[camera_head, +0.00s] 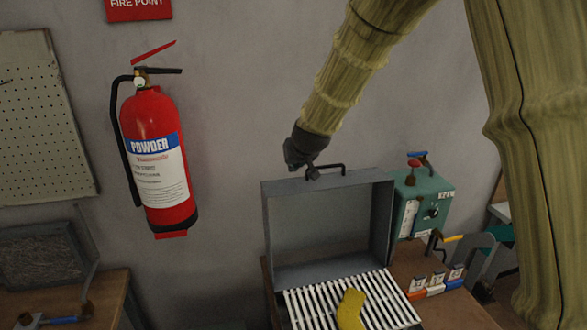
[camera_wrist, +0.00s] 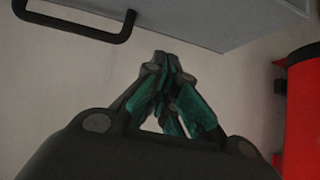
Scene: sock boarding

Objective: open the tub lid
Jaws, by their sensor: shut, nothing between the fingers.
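The grey tub lid (camera_head: 325,222) stands upright, open, behind a white slatted rack (camera_head: 390,305) in the head view. A dark bar handle (camera_head: 343,167) sits on the lid's top edge. My gripper (camera_head: 312,173) is at the left end of that handle, above the lid's edge. In the wrist view, my gripper (camera_wrist: 165,65) is shut and empty. The handle (camera_wrist: 72,28) shows to its upper left, apart from the fingers, and the lid (camera_wrist: 215,22) crosses the top. The tub's lower walls are mostly hidden.
A yellow sock-shaped piece (camera_head: 350,310) lies on the rack. A green machine (camera_head: 425,200) with levers stands right of the lid. A red fire extinguisher (camera_head: 155,165) hangs on the wall to the left. The wall space between extinguisher and lid is clear.

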